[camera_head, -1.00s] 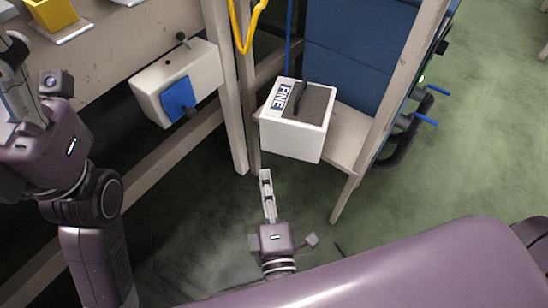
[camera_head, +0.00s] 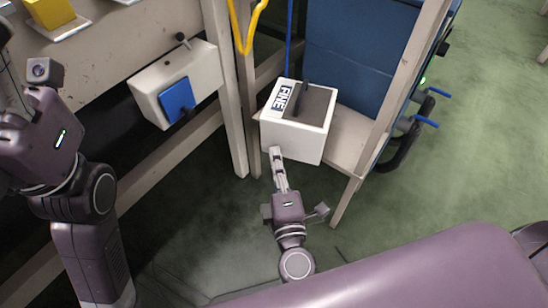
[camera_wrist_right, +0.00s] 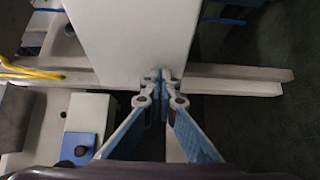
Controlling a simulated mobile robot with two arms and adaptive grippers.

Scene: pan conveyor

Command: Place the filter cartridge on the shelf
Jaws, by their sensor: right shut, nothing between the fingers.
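The filter cartridge (camera_head: 312,138) is a white box with a dark grey top, a black handle and a label reading "FINE". It sits upright on the pale low shelf (camera_head: 350,138), with its front left side at the shelf's front edge. My right gripper (camera_head: 275,152) is shut and empty, its tips at the lower front face of the box. In the right wrist view the shut fingertips (camera_wrist_right: 162,75) meet against or right before the white face (camera_wrist_right: 130,40); I cannot tell if they touch. My left arm is at the left; its fingers are not clearly seen.
A white box with a blue panel (camera_head: 178,95) is fixed to the bench side at left. A yellow block (camera_head: 50,12) is on the bench above. A yellow hose (camera_head: 248,35) hangs by the post. A blue panel (camera_head: 350,45) stands behind the shelf. Green floor is open at right.

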